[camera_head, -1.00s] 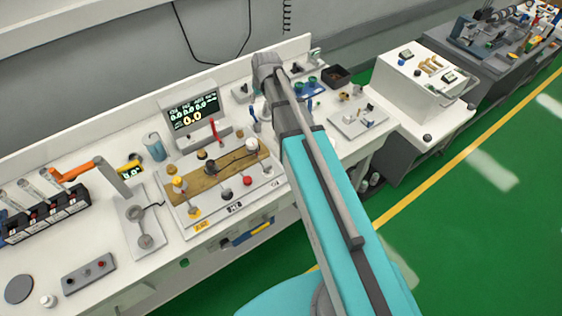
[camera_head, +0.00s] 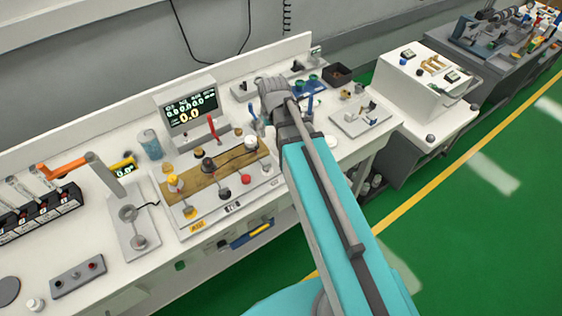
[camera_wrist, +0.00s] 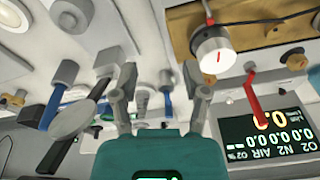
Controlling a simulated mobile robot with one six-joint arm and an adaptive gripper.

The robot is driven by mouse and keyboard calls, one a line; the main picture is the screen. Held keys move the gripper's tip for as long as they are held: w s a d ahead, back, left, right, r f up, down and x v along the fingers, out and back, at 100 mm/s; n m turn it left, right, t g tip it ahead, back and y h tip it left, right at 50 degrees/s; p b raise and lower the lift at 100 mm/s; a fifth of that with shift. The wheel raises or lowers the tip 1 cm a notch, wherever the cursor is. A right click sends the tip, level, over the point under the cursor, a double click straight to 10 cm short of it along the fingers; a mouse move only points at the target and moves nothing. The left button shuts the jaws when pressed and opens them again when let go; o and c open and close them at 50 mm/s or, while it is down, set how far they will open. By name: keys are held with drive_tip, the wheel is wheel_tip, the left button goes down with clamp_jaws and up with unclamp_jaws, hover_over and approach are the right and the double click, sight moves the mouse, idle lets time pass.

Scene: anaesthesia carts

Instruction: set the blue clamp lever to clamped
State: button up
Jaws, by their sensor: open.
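Several blue levers stand ahead of my gripper in the wrist view. Which is the clamp lever I cannot tell. My gripper (camera_wrist: 162,76) is open and empty, with no clear contact on any lever. In the head view, blue levers stand on both sides of my wrist, one at left (camera_head: 254,112) and one at right (camera_head: 310,104); my fingers are hidden there.
A display (camera_head: 190,112) and red lever (camera_head: 214,129) stand left of my arm. A wooden panel (camera_head: 205,187) carries several knobs; a white knob (camera_wrist: 212,50) is close right of my gripper. A grey plate with fittings (camera_head: 345,122) lies right. Green floor (camera_head: 480,230) is clear.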

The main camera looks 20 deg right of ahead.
drive_tip(key=shift+m+g, duration=0.5)
drive_tip(key=shift+g, duration=0.4)
drive_tip(key=s+f+b, duration=0.1)
drive_tip(key=s, duration=0.2)
drive_tip(key=s+f+b, duration=0.1)
drive_tip(key=s, duration=0.2)
drive_tip(key=s+f+b, duration=0.1)
drive_tip(key=s, duration=0.2)
drive_tip(key=shift+s+d+f, duration=0.25)
drive_tip(key=shift+d+f, duration=0.05)
drive_tip(key=shift+f, duration=0.05)
